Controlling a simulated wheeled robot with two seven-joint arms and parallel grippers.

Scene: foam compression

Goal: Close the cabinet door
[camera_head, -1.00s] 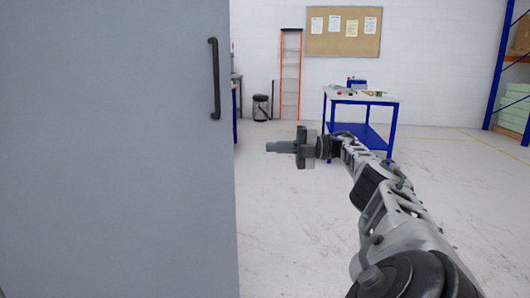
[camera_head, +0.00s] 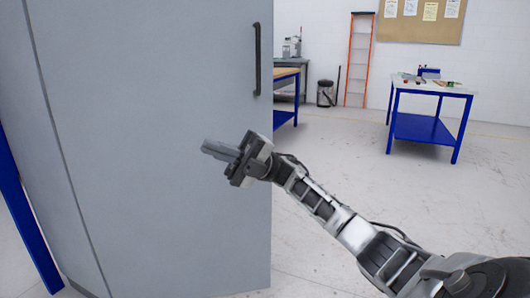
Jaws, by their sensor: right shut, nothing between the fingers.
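The grey cabinet door (camera_head: 160,120) fills the left and middle of the head view. A black vertical handle (camera_head: 256,60) is near its right edge at the top. A seam runs down the left side of the grey panel. My right gripper (camera_head: 205,146) is shut and empty. It shows in front of the door's face, below and left of the handle, with its fingers pointing left. I cannot tell whether it touches the door. My left gripper is not in view.
A blue post (camera_head: 22,215) stands at the left edge. A blue table (camera_head: 428,128) with small items stands at the back right, with an orange ladder (camera_head: 359,60) and a dark bin (camera_head: 325,93) near the wall. The floor (camera_head: 400,195) on the right is clear.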

